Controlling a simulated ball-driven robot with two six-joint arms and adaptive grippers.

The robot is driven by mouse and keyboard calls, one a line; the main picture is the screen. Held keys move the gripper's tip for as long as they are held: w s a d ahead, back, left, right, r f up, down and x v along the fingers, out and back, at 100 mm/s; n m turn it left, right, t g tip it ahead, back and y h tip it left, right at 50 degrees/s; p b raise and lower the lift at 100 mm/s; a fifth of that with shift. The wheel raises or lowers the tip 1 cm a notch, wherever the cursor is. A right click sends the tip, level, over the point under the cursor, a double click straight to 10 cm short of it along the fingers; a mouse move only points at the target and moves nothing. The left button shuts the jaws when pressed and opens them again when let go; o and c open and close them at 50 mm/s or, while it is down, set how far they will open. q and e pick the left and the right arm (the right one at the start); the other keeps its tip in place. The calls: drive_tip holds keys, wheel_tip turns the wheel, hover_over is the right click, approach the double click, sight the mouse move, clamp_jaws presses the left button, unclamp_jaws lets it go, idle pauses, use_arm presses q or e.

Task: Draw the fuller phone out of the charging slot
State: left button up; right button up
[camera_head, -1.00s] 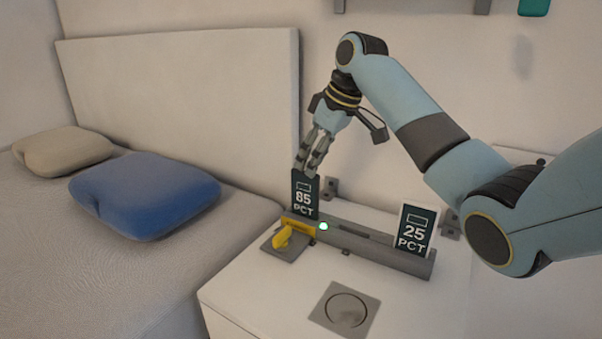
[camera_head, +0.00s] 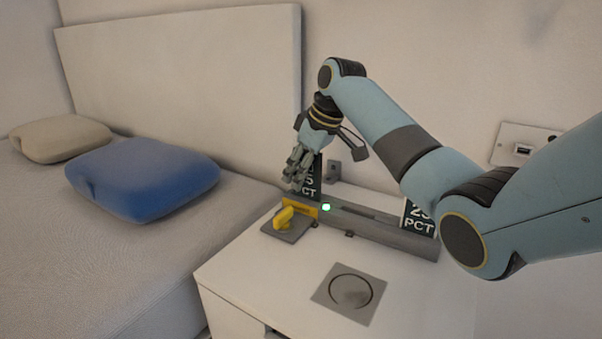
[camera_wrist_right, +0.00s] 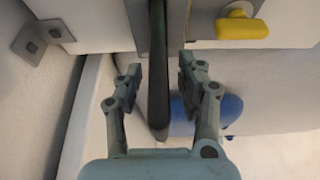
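The dark phone marked 85 PCT (camera_head: 312,184) stands upright at the left end of the grey charging bar (camera_head: 385,231); my fingers hide part of its label. In the right wrist view the phone (camera_wrist_right: 158,75) shows edge-on as a thin dark strip. My right gripper (camera_head: 297,177) is open around its upper part, one finger on each side, with gaps visible in the wrist view (camera_wrist_right: 160,78). The phone marked 25 PCT (camera_head: 418,220) stands at the bar's right end, partly hidden by my right arm. My left gripper is out of view.
A yellow lever (camera_head: 284,217) on a grey plate sits by the bar's left end, near a green light (camera_head: 326,207). A square pad with a ring (camera_head: 346,292) lies on the white cabinet top (camera_head: 255,280). A bed with a blue pillow (camera_head: 143,177) is at left.

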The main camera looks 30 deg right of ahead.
sight(305, 149)
clamp_jaws()
idle(0.4)
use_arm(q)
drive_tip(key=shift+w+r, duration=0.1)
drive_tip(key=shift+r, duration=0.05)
use_arm(e)
drive_tip(key=shift+r, duration=0.15)
drive_tip(key=shift+r+p, duration=1.35)
drive_tip(key=shift+p, duration=0.55)
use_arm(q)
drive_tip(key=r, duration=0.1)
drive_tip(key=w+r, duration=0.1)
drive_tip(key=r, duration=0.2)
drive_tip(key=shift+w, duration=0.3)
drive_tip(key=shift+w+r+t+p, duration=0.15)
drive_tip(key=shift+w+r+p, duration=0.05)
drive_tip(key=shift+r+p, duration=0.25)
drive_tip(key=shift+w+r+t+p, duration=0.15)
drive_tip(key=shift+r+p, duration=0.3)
use_arm(e)
drive_tip(key=shift+r, duration=0.45)
